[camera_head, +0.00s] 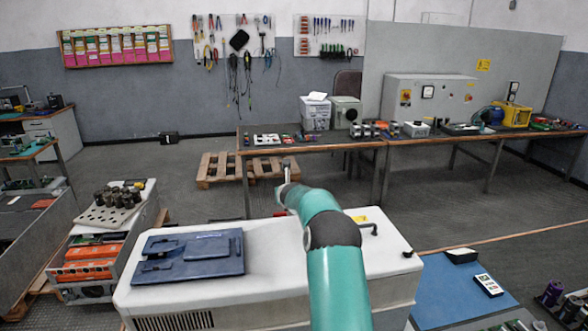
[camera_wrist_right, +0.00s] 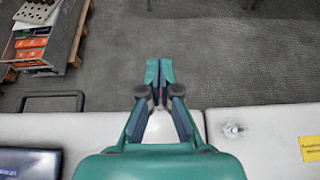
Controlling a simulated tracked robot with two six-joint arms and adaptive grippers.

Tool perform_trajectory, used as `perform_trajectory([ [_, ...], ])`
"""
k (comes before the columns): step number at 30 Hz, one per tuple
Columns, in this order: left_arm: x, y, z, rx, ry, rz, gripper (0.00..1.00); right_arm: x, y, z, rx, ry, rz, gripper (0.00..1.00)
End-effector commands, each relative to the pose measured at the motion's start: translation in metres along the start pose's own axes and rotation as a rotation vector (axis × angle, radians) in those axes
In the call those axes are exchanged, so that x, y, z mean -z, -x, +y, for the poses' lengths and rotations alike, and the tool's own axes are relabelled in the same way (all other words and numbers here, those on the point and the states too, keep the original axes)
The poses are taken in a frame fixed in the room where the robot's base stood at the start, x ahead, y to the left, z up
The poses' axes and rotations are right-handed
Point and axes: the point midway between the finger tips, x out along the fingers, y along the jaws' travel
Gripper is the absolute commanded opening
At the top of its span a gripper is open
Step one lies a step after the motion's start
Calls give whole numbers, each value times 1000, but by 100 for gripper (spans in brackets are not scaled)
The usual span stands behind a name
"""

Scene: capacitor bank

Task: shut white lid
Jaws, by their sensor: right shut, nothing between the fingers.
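The large white cabinet (camera_head: 180,285) stands in front of me, and its white top (camera_head: 275,240) looks flat in the head view. I cannot tell which part is the lid or whether it stands open. A black handle (camera_head: 369,228) is on the right part of the top. My right arm reaches over the cabinet; its gripper (camera_head: 287,168) is small there. In the right wrist view my right gripper (camera_wrist_right: 158,75) has its fingers together, empty, over the floor past the white edge (camera_wrist_right: 265,122). A dark handle (camera_wrist_right: 52,97) juts from that edge. My left gripper is not in view.
A blue panel (camera_head: 190,257) lies on the cabinet's left part. A yellow label (camera_wrist_right: 311,148) is on the white surface. A rack of orange units (camera_head: 90,252) stands left, a blue mat (camera_head: 455,290) right. A wooden pallet (camera_head: 222,169) and workbench (camera_head: 300,148) stand beyond open floor.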

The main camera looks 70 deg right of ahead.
Motion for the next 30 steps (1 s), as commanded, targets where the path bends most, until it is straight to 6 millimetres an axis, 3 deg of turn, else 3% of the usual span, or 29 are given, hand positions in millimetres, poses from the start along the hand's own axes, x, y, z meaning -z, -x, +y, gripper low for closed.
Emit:
perform_trajectory([
  [12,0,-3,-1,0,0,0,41,-20,10,4,-7,0,0,0],
  [21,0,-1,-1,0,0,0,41,-67,35,4,-8,2,-2,0],
  [30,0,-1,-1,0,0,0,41,-85,44,4,-7,3,2,0],
])
